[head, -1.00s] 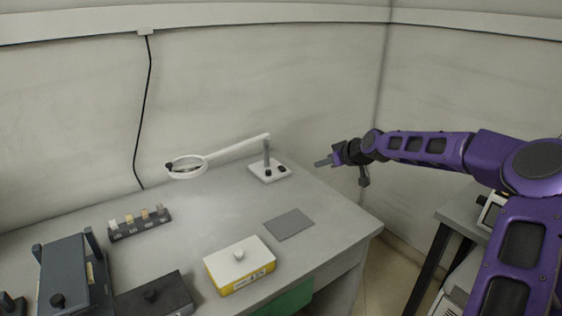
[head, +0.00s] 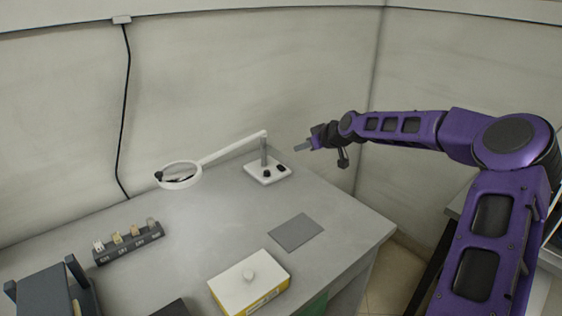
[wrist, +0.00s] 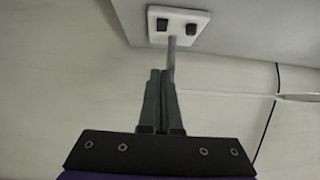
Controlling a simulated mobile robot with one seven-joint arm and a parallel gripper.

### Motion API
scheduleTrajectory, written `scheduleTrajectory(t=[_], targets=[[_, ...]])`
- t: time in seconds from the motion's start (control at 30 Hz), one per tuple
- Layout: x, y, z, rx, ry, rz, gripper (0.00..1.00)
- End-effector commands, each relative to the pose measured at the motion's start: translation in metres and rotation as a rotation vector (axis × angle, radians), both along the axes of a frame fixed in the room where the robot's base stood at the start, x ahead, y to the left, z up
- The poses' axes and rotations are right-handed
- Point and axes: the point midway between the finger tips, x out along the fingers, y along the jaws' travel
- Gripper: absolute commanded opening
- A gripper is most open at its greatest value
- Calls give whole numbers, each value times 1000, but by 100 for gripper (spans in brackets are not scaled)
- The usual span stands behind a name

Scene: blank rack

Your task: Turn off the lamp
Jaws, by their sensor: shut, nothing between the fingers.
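The white lamp has a ring-shaped head (head: 179,175) on a long arm, joined to a short grey post on a white base (head: 266,170). The base stands on the grey table near the back wall and carries two dark knobs or switches. The base also shows at the top of the wrist view (wrist: 178,14), with both dark controls on it. My gripper (head: 304,146) is shut and empty, in the air to the right of the lamp base and apart from it. In the wrist view its closed fingers (wrist: 161,85) point up toward the base, beside the grey post.
A grey mat (head: 296,232) and a white-and-yellow box (head: 249,284) lie on the table in front of the lamp. A small rack (head: 129,243) with several pieces stands at left. A black cable (head: 125,110) hangs on the wall. The table between lamp and mat is clear.

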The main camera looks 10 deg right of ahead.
Motion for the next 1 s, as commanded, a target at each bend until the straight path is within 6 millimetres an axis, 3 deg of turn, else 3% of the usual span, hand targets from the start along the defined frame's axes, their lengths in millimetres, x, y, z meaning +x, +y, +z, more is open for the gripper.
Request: scheduleTrajectory(t=[0.37,0.83,1.0], targets=[[8,5,-7,1,1,2,0],[73,44,-63,1,1,2,0],[74,43,-88,0,2,0,0]])
